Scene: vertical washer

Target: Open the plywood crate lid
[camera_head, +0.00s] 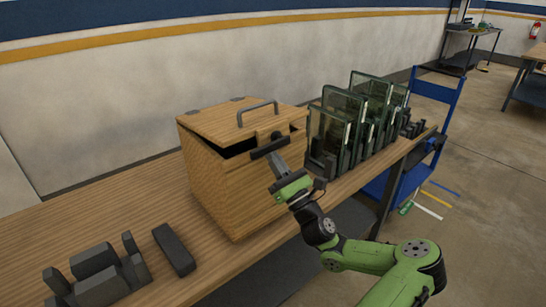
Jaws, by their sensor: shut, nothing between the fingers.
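The plywood crate (250,193) stands on the wooden bench in the middle of the head view. Its lid (215,122) is slightly raised at the front, with a dark gap between lid and front wall. A dark bar handle (258,112) is on the lid, and two hinges show along its back edge. My gripper (269,145) is shut and empty at the crate's front upper edge, by the gap and below the handle. Whether its fingertips touch the lid or reach into the gap cannot be told. The crate's inside is hidden in shadow.
Upright glass panels (355,115) in dark holders stand close to the crate's right. Dark blocks (95,272) and a dark flat bar (174,249) lie on the bench (130,205) at the left front. A blue cart (440,95) stands beyond the bench's right end. The wall runs behind.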

